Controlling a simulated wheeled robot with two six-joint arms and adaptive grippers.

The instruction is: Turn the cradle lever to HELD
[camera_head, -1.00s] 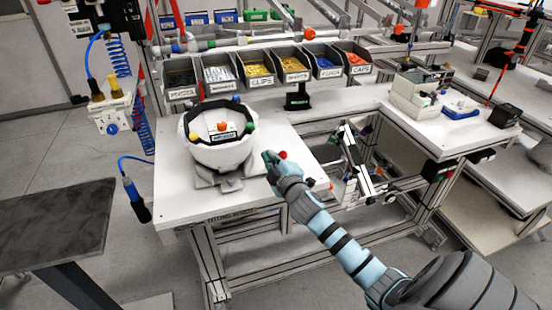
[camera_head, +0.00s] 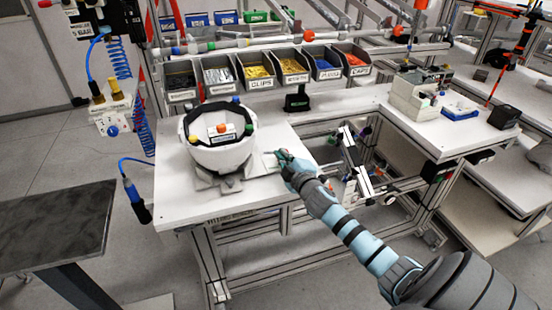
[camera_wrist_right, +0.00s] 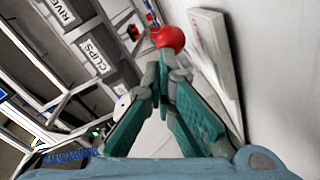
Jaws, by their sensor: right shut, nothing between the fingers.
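The white helmet shell (camera_head: 219,150) sits upright, open side up, on its grey cradle (camera_head: 228,183) on the white bench. A red ball knob, apparently the lever's (camera_wrist_right: 169,38), shows just beyond my right fingertips in the wrist view; in the head view my gripper seems to cover it. My right gripper (camera_head: 281,155) is right of the cradle. Its teal fingers also show in the wrist view (camera_wrist_right: 168,62), shut and empty, close to the knob; I cannot tell whether they touch it. The lever's arm and setting are hidden. My left gripper is out of view.
Several labelled parts bins (camera_head: 257,72) line the back of the bench. A black stand (camera_head: 297,101) is below them. A pale plate with unreadable markings (camera_wrist_right: 212,45) lies beside the knob. The bench's front right (camera_head: 270,190) is mostly clear.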

